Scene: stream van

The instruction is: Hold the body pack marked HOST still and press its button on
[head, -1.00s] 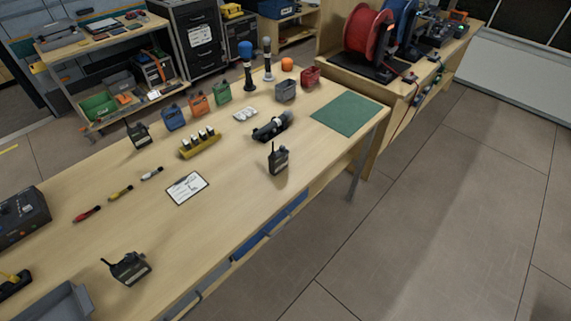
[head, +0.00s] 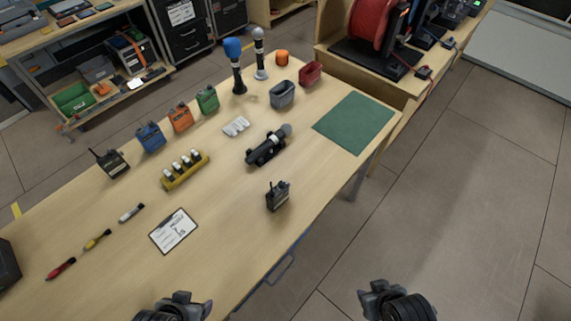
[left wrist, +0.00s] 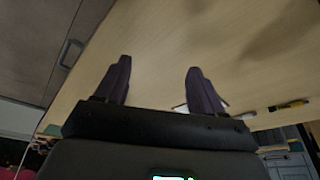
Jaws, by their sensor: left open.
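A black body pack with a short antenna (head: 277,196) stands near the front edge of the wooden table. Another black pack (head: 112,163) stands at the left, near the back edge. A blue pack (head: 150,138), an orange pack (head: 180,117) and a green pack (head: 207,98) stand in a row beyond it. I cannot read a HOST mark or make out a button on any pack. My left gripper (head: 190,299) is open and empty at the bottom, near the table's front edge; its parted fingers show in the left wrist view (left wrist: 157,82). My right gripper (head: 369,290) is off the table's front side; its jaws are unclear.
A clipboard (head: 174,231), marker pens (head: 97,240), a yellow battery holder (head: 185,170) and a black microphone (head: 267,147) lie on the table. Standing microphones (head: 235,68) and small bins (head: 282,95) are farther back. A green mat (head: 354,123) covers the right end.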

